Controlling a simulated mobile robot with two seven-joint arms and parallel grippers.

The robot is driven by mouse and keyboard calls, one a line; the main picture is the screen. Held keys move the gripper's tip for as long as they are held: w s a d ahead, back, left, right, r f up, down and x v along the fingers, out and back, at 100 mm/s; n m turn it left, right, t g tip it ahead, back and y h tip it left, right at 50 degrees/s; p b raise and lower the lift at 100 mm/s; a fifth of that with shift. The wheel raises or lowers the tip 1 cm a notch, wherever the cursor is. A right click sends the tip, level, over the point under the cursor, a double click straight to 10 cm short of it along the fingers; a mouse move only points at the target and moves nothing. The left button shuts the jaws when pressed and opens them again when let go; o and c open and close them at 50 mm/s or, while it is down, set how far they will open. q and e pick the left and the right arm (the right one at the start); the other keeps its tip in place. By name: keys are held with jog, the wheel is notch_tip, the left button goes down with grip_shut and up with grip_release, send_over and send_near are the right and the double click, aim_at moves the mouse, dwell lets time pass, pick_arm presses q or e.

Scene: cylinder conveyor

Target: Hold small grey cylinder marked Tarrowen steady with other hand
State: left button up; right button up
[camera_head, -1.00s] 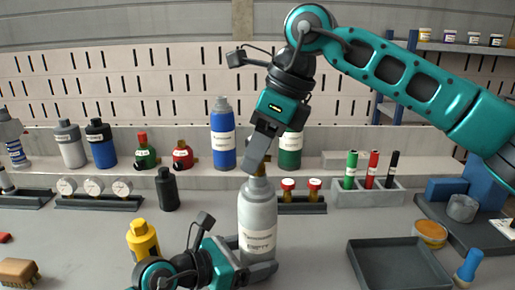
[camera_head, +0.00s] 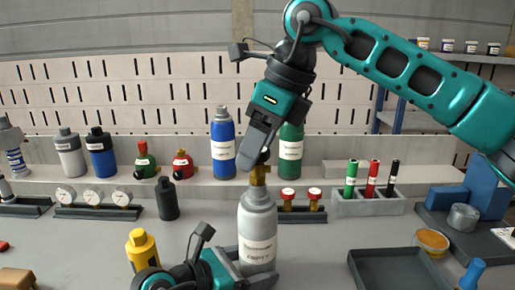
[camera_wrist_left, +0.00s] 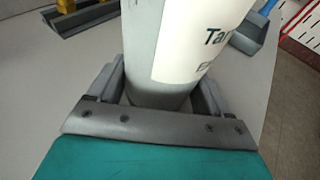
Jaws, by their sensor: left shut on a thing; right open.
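The small grey cylinder (camera_head: 258,222) stands upright on the bench in the head view. Its white label reads "EMPTY" below a small line; in the left wrist view the cylinder (camera_wrist_left: 143,50) shows a label beginning "Tar". A brass valve (camera_head: 260,176) with a dark top sits at its neck. My left gripper (camera_head: 258,272) is shut around the cylinder's lower body; the wrist view shows a finger on each side. My right gripper (camera_head: 253,160) is open, pointing down at the valve. Its fingers partly hide the valve top, so contact cannot be told.
A yellow bottle (camera_head: 142,250) stands left of the cylinder, and a black bottle (camera_head: 167,200) behind it. A dark empty tray (camera_head: 395,270) lies to the right. Behind are a gauge rack (camera_head: 98,212), two red-capped valves (camera_head: 301,196) and a marker holder (camera_head: 368,207).

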aim_at(258, 169)
jog(key=m, duration=0.2)
jog(key=m+t, duration=0.1)
jog(key=m, duration=0.1)
jog(key=shift+m+t+h, duration=0.3)
jog(key=shift+m+h, duration=0.1)
jog(key=m+t+h, duration=0.1)
jog(key=m, duration=0.3)
jog(key=shift+m+h, duration=0.6)
jog(key=shift+m, duration=0.4)
jog(key=shift+m+h, duration=0.5)
jog(key=shift+m, duration=0.7)
jog(key=m+h, duration=0.1)
jog(key=m, duration=0.2)
jog(key=shift+m, duration=0.3)
jog(key=shift+f, duration=0.15)
jog(key=shift+f, duration=1.15)
